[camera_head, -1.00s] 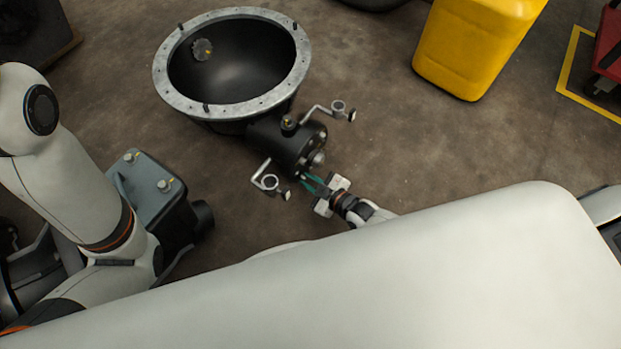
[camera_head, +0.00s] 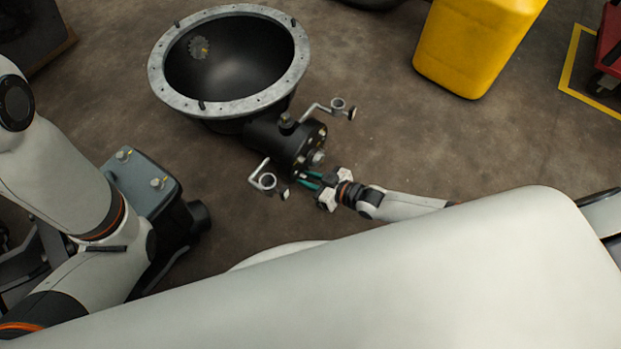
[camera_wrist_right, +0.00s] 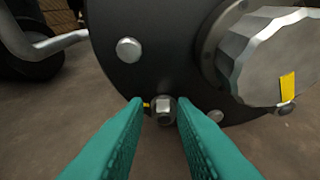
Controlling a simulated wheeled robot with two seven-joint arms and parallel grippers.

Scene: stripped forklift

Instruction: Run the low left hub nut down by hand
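The black hub (camera_head: 287,142) projects from the bell housing, its round end face toward my right gripper (camera_head: 313,181). In the right wrist view the hub face (camera_wrist_right: 165,70) fills the top. A small silver hub nut (camera_wrist_right: 163,107) sits at its lower edge, a yellow mark beside it. The two green fingers of my right gripper (camera_wrist_right: 161,103) stand one on each side of this nut. A narrow gap shows on the left side; contact on the right side cannot be told. My left arm enters from the left, but its gripper is out of sight.
A faceted silver hub centre (camera_wrist_right: 275,60) and a round bolt head (camera_wrist_right: 128,50) are close to the fingers. Bent metal brackets (camera_head: 265,180) flank the hub. The large open bowl housing (camera_head: 160,78) stands behind. A yellow container (camera_head: 475,45) stands at back right; floor between is clear.

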